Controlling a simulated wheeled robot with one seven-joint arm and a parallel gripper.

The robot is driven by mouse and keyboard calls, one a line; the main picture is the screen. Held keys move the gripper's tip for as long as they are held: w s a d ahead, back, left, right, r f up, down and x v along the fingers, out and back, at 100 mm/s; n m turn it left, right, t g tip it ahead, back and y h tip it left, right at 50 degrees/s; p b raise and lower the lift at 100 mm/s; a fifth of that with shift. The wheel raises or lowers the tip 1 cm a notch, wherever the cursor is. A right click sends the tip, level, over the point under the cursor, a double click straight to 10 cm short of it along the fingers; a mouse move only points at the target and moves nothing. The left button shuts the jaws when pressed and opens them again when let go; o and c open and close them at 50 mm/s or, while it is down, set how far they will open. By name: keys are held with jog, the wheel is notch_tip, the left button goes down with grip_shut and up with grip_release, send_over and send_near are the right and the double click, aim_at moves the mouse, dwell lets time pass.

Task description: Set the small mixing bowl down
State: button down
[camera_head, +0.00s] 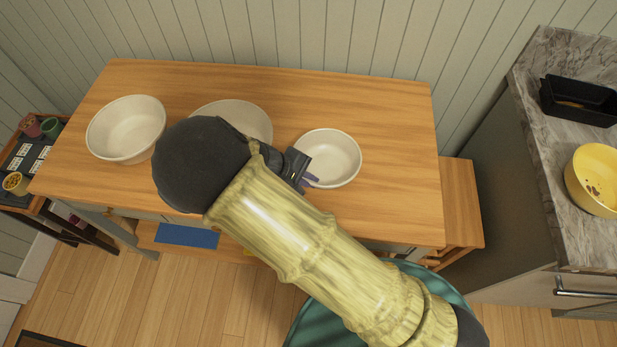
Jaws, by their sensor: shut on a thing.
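The small mixing bowl (335,157) is white and round, at the right part of the wooden table (385,105). It looks upright, with its open side up. My gripper (309,181) is at the bowl's lower left rim and is shut on it. My dark wrist and arm hide most of the jaws and part of the rim. Whether the bowl's base touches the tabletop or is a little above it, I cannot tell.
A larger white bowl (126,128) stands at the table's left end. Another white bowl or dish (240,115) is partly hidden behind my arm. The tabletop right of the small bowl is clear. A marble counter (545,130) with a yellow bowl (596,180) and black tray (580,101) stands at right.

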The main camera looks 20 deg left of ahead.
jog(key=c, duration=1.6)
grip_release()
jog(key=shift+r, duration=0.1)
jog(key=b+v, duration=0.1)
jog(key=v, duration=1.1)
jog(key=shift+b, duration=0.4)
